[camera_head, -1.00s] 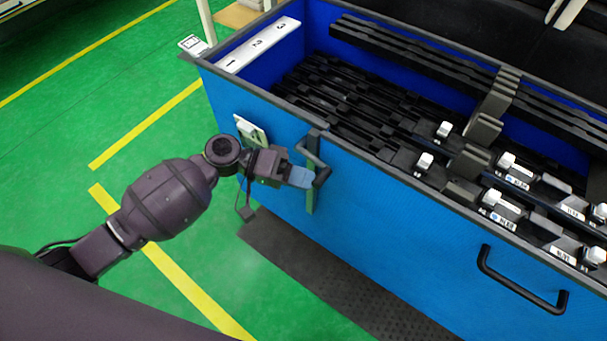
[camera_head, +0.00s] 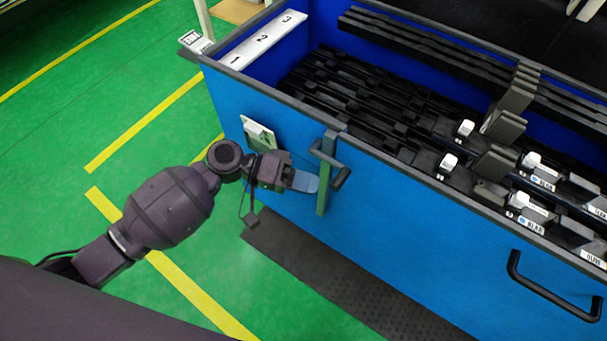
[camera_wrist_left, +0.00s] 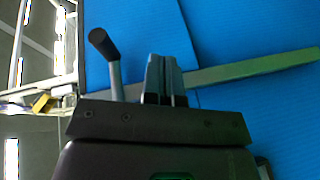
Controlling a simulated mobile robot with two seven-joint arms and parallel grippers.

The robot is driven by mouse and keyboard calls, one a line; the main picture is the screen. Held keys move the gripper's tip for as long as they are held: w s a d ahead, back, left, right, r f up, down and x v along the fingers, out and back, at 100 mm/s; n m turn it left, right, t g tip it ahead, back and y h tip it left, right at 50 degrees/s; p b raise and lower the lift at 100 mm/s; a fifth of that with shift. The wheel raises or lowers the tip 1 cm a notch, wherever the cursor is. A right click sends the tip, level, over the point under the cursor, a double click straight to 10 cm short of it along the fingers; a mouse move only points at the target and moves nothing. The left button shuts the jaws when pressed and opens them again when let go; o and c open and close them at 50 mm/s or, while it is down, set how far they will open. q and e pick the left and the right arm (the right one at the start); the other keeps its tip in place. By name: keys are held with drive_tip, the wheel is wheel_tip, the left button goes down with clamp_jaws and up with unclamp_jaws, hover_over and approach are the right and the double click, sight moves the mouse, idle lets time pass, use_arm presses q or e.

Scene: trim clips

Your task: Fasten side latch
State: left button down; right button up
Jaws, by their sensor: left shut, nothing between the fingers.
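The side latch is a grey-green upright bar (camera_head: 323,192) on the blue crate's near wall, with a black-gripped lever (camera_head: 331,163) sticking out near its top. My left gripper (camera_head: 305,182) is shut and empty, with its blue-grey fingertips at the bar, left of and slightly below the lever's end. In the left wrist view the shut fingers (camera_wrist_left: 165,78) point toward the bar (camera_wrist_left: 245,73), and the lever's black end (camera_wrist_left: 103,44) stands to their left, apart from them. Whether the fingertips touch the bar cannot be told. My right gripper is out of view.
The blue crate (camera_head: 420,230) holds several long black trim parts with white clips (camera_head: 465,128). A black handle (camera_head: 553,287) is on its wall, and a white card (camera_head: 258,133) hangs left of the latch. A dark mat (camera_head: 330,270) lies below; green floor is free at left.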

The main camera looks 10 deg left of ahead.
use_arm(q)
drive_tip(key=a+r+p, duration=0.1)
drive_tip(key=a+r, duration=0.1)
drive_tip(key=a, duration=0.8)
drive_tip(key=shift+s, duration=0.25)
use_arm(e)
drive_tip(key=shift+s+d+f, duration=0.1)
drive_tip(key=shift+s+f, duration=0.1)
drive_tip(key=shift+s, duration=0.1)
use_arm(q)
drive_tip(key=shift+d, duration=0.1)
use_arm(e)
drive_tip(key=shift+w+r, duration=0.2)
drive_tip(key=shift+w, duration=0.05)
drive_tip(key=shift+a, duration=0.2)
